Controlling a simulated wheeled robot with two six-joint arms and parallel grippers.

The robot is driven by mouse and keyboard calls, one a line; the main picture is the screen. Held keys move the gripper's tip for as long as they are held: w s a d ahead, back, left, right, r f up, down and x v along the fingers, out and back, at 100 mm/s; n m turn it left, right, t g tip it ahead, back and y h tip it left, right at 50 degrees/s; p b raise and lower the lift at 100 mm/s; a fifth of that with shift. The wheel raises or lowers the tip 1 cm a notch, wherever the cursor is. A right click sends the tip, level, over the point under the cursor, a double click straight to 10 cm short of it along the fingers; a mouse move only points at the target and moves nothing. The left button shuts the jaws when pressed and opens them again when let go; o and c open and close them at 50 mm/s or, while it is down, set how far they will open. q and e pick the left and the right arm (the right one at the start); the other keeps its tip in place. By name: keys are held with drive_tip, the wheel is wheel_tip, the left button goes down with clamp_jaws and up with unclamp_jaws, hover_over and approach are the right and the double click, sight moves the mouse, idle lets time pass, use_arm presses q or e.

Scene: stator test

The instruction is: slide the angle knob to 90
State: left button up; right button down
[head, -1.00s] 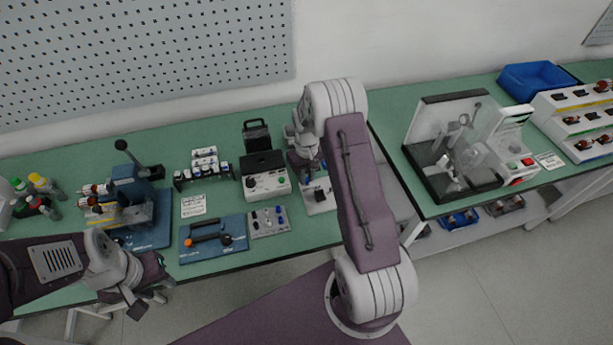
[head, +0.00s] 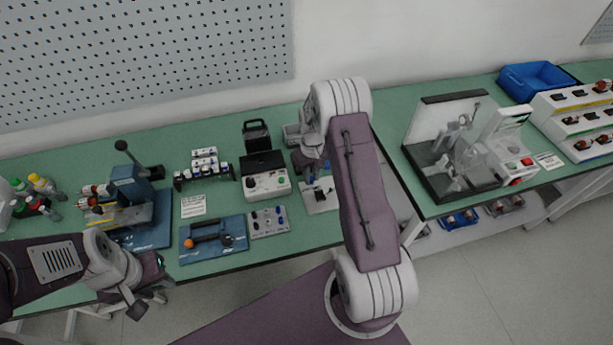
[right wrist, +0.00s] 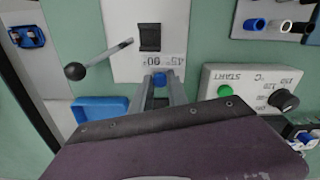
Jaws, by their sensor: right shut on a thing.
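In the head view the white panel (head: 321,197) shows beside my right arm, which hides part of the fingers and panel. My left gripper (head: 150,299) hangs open and empty in front of the table's front edge.
A lever with a black ball (right wrist: 75,71) and a blue tray (right wrist: 98,108) are close to the right gripper. A white heater box (head: 267,184) and a knob block (head: 269,222) stand to the panel's left. A clear-shielded machine (head: 463,150) is at right.

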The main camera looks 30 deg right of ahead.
sight(315, 183)
drive_tip(key=shift+s+d, duration=0.1)
drive_tip(key=shift+d, duration=0.45)
drive_tip(key=c, duration=1.6)
unclamp_jaws()
drive_tip(key=shift+c, duration=0.2)
drive_tip(key=o, duration=0.4)
drive_tip(key=shift+c, duration=0.2)
drive_tip(key=shift+s+d, duration=0.15)
drive_tip(key=shift+r, duration=0.25)
wheel_tip(315, 183, up, 9)
drive_tip(key=shift+f+b, duration=0.15)
drive_tip(key=shift+b, duration=0.15)
